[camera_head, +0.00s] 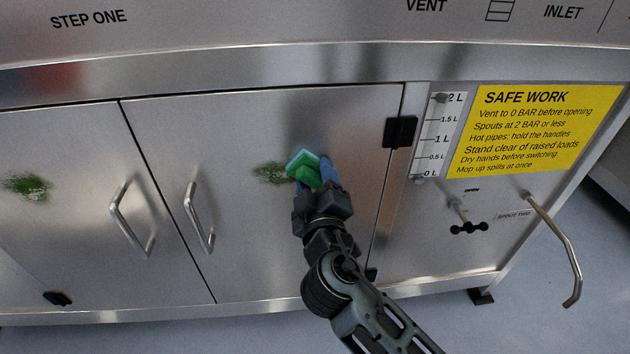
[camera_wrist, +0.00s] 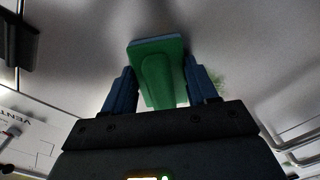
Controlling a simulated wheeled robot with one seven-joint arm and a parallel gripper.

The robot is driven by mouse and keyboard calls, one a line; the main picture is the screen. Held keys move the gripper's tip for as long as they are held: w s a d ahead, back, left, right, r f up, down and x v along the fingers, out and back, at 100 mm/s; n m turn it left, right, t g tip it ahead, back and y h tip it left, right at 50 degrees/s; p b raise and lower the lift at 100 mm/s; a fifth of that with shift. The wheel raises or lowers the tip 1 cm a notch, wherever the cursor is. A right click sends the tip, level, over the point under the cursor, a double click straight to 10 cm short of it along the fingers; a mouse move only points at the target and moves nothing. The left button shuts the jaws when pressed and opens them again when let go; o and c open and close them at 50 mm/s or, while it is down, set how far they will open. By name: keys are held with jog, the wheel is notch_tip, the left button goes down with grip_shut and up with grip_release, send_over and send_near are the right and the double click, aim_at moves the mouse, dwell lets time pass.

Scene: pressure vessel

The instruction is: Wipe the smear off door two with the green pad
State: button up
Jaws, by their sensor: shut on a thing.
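My gripper (camera_head: 316,178) is shut on the green pad (camera_head: 304,161), which has a blue-grey face layer. In the wrist view the pad (camera_wrist: 158,70) sits between the two blue fingers of my gripper (camera_wrist: 163,88). The pad is at the right-hand steel door (camera_head: 270,130), against it or very close; I cannot tell if it touches. A green and white smear (camera_head: 270,173) shows on this door just left of the pad. The pad and fingers may hide part of it. A bit of the smear also shows in the wrist view (camera_wrist: 217,82).
The left door (camera_head: 70,240) carries another green smear (camera_head: 27,186). Bar handles (camera_head: 198,218) and (camera_head: 130,220) stand out near the door gap. To the right are a black hinge (camera_head: 399,132), a level gauge (camera_head: 437,136), a black valve knob (camera_head: 469,227) and a protruding bent spout (camera_head: 560,245).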

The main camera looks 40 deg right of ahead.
aim_at(280, 169)
jog(key=shift+w+a+b, duration=0.45)
jog(key=shift+w+a, duration=0.3)
jog(key=shift+a, duration=0.3)
jog(key=shift+w+a+b, duration=0.5)
jog(key=shift+w+a, duration=0.2)
jog(key=shift+a, duration=0.35)
jog(key=shift+w+a+b, duration=0.45)
jog(key=shift+w+a, duration=0.3)
jog(key=shift+a, duration=0.3)
jog(key=shift+w+a+b, duration=0.7)
jog(key=shift+w+a, duration=0.6)
jog(key=shift+a, duration=0.3)
jog(key=shift+s+r, duration=0.1)
jog(key=shift+r, duration=0.3)
jog(key=shift+s+d+p, duration=0.2)
jog(key=shift+s+d, duration=0.25)
jog(key=shift+d, duration=0.3)
jog(key=shift+s+d+p, duration=0.2)
jog(key=shift+s+d, duration=0.3)
jog(key=shift+d, duration=0.25)
jog(key=shift+s+d+p, duration=0.2)
jog(key=shift+s+d, duration=0.25)
jog(key=shift+d, duration=0.3)
jog(key=shift+s+d+p, duration=0.2)
jog(key=shift+s+d, duration=0.9)
jog(key=shift+d, duration=0.2)
jog(key=shift+s+d+p, duration=0.2)
jog(key=shift+s+d, duration=0.85)
jog(key=shift+d, duration=0.25)
jog(key=shift+w, duration=0.1)
